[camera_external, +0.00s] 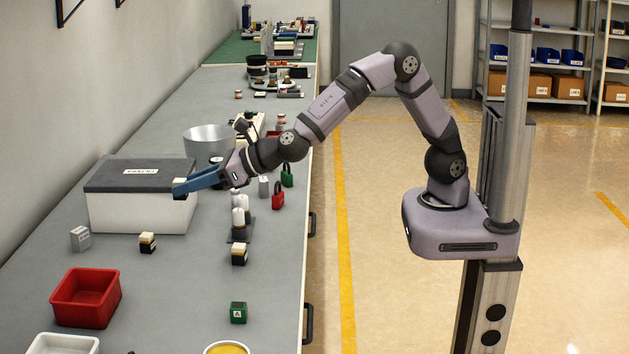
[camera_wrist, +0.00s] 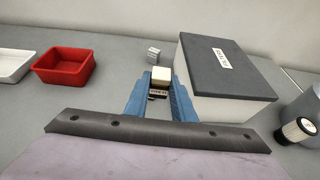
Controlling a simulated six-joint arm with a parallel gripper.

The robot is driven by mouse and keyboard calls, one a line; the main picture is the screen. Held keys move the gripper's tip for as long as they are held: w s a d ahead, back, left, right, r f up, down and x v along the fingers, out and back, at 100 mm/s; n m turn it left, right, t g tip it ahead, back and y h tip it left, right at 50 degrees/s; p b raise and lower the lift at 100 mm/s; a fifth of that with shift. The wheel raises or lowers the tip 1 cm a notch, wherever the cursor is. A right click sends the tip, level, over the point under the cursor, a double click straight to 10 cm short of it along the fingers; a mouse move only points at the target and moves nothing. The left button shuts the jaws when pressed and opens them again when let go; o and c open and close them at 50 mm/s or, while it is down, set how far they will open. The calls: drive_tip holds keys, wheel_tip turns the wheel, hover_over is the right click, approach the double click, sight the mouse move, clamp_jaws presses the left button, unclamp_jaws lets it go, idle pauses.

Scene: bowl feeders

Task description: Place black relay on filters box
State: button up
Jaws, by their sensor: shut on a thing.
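The filters box (camera_external: 140,210) is white with a dark grey lid and a label, and it stands at the left of the bench. It also shows in the wrist view (camera_wrist: 235,85), up and right of the fingers. My gripper (camera_external: 180,189), with blue fingers, overlaps the box's upper right part in the external view. In the wrist view my gripper (camera_wrist: 160,82) is shut on the black relay (camera_wrist: 160,76), which has a cream top and a dark, labelled body. The relay appears beside the box's left side there, not over the lid. Its lower part is hidden between the fingers.
Similar cream-topped black pieces stand in front of the box (camera_external: 147,243) and to the right (camera_external: 239,255). A grey block (camera_external: 81,238), red bin (camera_external: 86,297), green block (camera_external: 238,312) and metal bowl (camera_external: 207,140) are nearby. The lid's top looks clear.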

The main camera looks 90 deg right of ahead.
sight(166, 177)
drive_tip(key=w+d+r+m+g+h+p, duration=0.1)
drive_tip(key=w+d+r+m+h+p, duration=0.15)
drive_tip(key=w+d+r+p, duration=0.35)
drive_tip(key=w+d+r+m+h+p, duration=0.2)
drive_tip(key=w+d+r+h+p, duration=0.15)
drive_tip(key=d, duration=0.35)
drive_tip(key=shift+y, duration=0.5)
drive_tip(key=shift+s+d+f+p, duration=0.15)
drive_tip(key=shift+f+p, duration=0.1)
drive_tip(key=shift+f, duration=2.1)
drive_tip(key=shift+s+f+p, duration=0.15)
drive_tip(key=shift+f+p, duration=0.05)
drive_tip(key=shift+f, duration=2.15)
drive_tip(key=shift+f, duration=0.2)
drive_tip(key=o, duration=1)
drive_tip(key=shift+r, duration=0.25)
drive_tip(key=b+v, duration=0.4)
drive_tip(key=v, duration=0.8)
